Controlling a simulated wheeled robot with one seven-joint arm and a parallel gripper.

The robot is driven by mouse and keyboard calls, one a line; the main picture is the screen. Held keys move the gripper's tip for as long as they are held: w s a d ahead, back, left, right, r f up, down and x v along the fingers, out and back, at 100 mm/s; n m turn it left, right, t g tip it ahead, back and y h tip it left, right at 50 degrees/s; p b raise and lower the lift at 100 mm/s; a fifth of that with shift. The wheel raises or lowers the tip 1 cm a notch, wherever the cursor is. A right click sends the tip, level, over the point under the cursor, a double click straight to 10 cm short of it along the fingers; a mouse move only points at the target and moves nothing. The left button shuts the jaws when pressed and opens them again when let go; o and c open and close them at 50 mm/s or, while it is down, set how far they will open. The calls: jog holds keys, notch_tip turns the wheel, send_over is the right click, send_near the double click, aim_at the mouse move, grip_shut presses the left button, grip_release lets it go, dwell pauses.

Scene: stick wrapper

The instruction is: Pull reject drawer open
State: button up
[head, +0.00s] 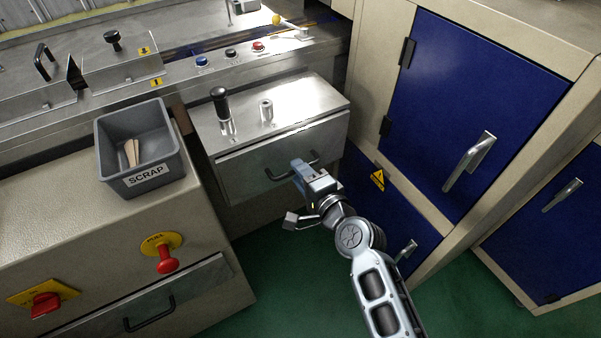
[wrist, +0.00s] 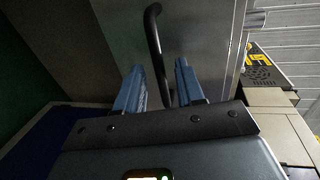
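The drawer (head: 245,170) has a plain metal front and sits under a metal top, apparently closed. No label reading "reject" shows on it. Its black bar handle (head: 277,175) is partly hidden behind my gripper (head: 300,170) in the head view. In the wrist view, the handle (wrist: 154,35) runs down between the two blue fingers of my gripper (wrist: 160,72). The fingers are apart, with a gap on each side of the bar. I see no clear contact between fingers and handle.
A grey SCRAP bin (head: 112,165) stands on the left cabinet. A lower-left drawer (head: 200,298) has its own black handle. A red knob (head: 166,258) sticks out nearby. Blue cabinet doors (head: 460,100) with metal handles stand right. Green floor (head: 290,270) is clear below.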

jog(key=shift+w+a, duration=0.25)
jog(key=shift+c, duration=0.4)
grip_shut()
